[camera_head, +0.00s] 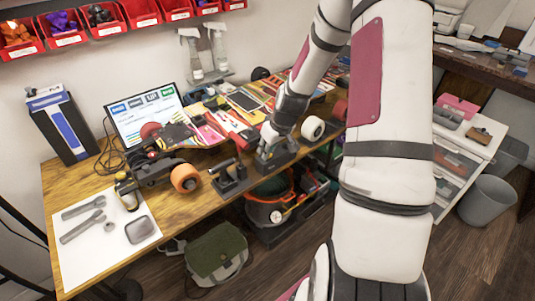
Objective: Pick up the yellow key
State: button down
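I cannot pick out the yellow key with certainty. My gripper (272,155) points down at the front edge of the wooden workbench (190,212), at the right black stand. Its fingers are small and dark against the stand, so I cannot tell whether they are open or hold anything.
A skateboard with orange wheels (185,178) lies by the black stands. A white sheet (95,250) holds grey wrenches (82,228) and a grey dish (140,230). A green bag (215,252) is below.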

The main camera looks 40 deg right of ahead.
jog(key=shift+r, duration=0.15)
jog(key=shift+r, duration=0.7)
jog(key=shift+w+v, duration=0.25)
jog(key=shift+v, duration=0.85)
jog(key=s+a+r+p, duration=0.1)
jog(key=s+a+p, duration=0.2)
jog(key=s, duration=1.2)
jog(key=shift+a+r, duration=0.2)
jog(key=shift+a, duration=0.2)
jog(key=shift+s, duration=0.1)
jog(key=shift+r+p, duration=0.2)
jog(key=shift+p, duration=0.2)
jog(key=shift+r+p, duration=0.4)
jog(key=shift+p, duration=0.05)
